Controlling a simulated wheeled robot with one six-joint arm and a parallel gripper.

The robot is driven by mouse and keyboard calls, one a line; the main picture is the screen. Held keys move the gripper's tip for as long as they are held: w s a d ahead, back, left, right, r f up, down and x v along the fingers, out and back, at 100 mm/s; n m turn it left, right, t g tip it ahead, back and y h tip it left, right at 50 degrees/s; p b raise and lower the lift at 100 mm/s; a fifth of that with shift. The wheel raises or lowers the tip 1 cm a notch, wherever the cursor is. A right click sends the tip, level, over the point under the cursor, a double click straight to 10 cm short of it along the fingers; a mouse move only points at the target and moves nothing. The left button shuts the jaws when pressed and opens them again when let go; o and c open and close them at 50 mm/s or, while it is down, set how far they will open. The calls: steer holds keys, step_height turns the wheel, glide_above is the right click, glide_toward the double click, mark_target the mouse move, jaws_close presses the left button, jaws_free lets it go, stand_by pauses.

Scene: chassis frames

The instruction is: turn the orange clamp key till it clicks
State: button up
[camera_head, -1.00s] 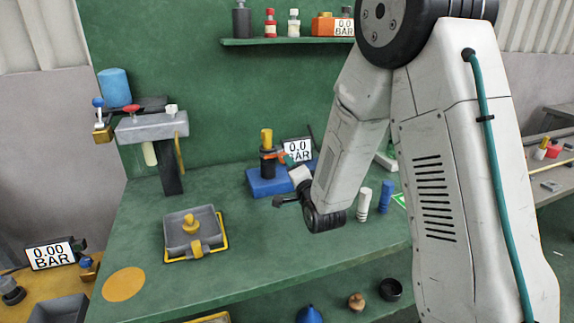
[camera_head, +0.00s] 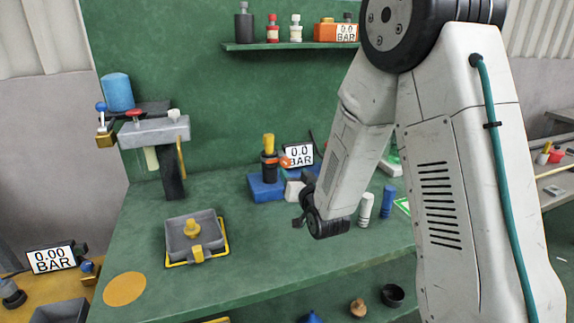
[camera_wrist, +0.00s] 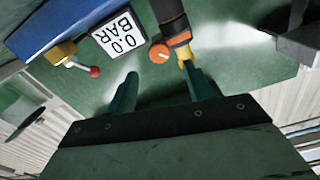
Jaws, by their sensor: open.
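The orange clamp key (camera_head: 285,162) sits on the side of a black upright cylinder (camera_head: 269,166) with a yellow top, on a blue base (camera_head: 262,188). In the wrist view the key (camera_wrist: 159,54) is a round orange knob with a pale line across its face. My gripper (camera_wrist: 160,71) is open and empty. The key lies beyond the fingertips, between them in the picture, with no contact visible. The right finger's tip overlaps the yellow part (camera_wrist: 183,54) in the picture; I cannot tell whether they touch. In the head view the fingers are small and dark.
A 0.0 BAR display (camera_head: 298,155) stands close beside the key, also in the wrist view (camera_wrist: 118,38). A red-tipped lever (camera_wrist: 93,71) is left of the fingers there. White and blue cylinders (camera_head: 365,209) stand right of my wrist. A grey tray (camera_head: 194,237) sits left on the green bench.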

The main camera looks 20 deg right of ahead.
mark_target(287, 163)
steer(key=w+n, duration=0.2)
steer(key=w, duration=0.2)
steer(key=w+n, duration=0.1)
steer(key=w, duration=0.3)
steer(key=shift+n, duration=0.4)
steer(key=c, duration=1)
